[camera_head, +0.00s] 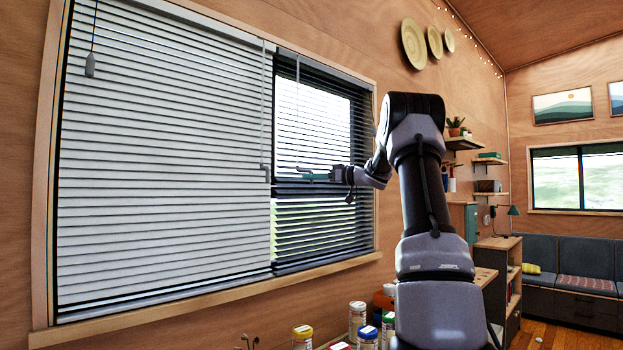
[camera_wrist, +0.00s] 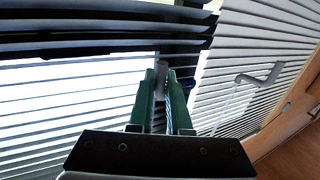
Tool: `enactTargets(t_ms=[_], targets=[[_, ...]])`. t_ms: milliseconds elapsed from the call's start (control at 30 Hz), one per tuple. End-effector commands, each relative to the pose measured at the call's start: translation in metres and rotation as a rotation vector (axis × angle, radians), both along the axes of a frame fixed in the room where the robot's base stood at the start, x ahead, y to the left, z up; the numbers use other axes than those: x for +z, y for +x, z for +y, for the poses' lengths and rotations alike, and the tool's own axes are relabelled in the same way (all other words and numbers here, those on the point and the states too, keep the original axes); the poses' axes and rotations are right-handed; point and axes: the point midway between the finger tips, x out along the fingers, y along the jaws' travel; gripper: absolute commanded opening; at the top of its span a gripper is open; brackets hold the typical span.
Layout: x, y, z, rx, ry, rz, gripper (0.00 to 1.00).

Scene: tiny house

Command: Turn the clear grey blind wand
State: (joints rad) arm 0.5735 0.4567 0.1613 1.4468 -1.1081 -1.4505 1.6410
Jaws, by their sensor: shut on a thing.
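My gripper (camera_head: 303,174) reaches left to the dark-slatted right-hand blind (camera_head: 322,215). In the wrist view its two green fingers (camera_wrist: 163,85) are shut on the grey lower end of a wand (camera_wrist: 161,77). In the head view the thin clear wand (camera_head: 298,110) hangs in front of the right-hand blind, down to the fingertips. The slats of this blind are tilted open, with bright daylight between them. A second wand with a grey crank end (camera_head: 265,172) hangs at the edge of the left-hand blind and is apart from the fingers; it also shows in the wrist view (camera_wrist: 262,74).
The white left-hand blind (camera_head: 165,150) has its slats nearly closed. A pull cord with a tassel (camera_head: 90,66) hangs at its upper left. The wooden sill (camera_head: 180,305) runs below. Several jars (camera_head: 357,318) stand under the window. Shelves (camera_head: 465,143) are on the wall at right.

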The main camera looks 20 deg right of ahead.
Motion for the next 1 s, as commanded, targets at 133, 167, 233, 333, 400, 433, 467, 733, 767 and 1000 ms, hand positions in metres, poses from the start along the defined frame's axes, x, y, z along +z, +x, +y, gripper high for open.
enactTargets(t_ms=[133, 167, 233, 333, 400, 433, 467, 733, 767, 1000], targets=[[-0.001, 0.009, -0.003, 0.137, 0.002, -0.004, 0.0], [-0.001, 0.01, -0.003, 0.166, 0.001, -0.005, 0.0], [-0.001, 0.013, -0.002, 0.231, 0.001, -0.005, 0.0], [-0.001, 0.017, -0.002, 0.307, 0.001, -0.005, 0.0], [0.0, 0.019, -0.001, 0.351, 0.001, -0.004, 0.0], [-0.001, 0.02, -0.001, 0.368, 0.001, -0.004, 0.0], [-0.001, 0.02, 0.0, 0.384, 0.001, -0.004, 0.0], [0.0, 0.026, 0.001, 0.495, 0.002, -0.004, 0.0], [0.0, 0.026, 0.002, 0.505, 0.002, -0.004, 0.0], [0.001, 0.028, 0.004, 0.562, 0.002, -0.004, 0.0]])
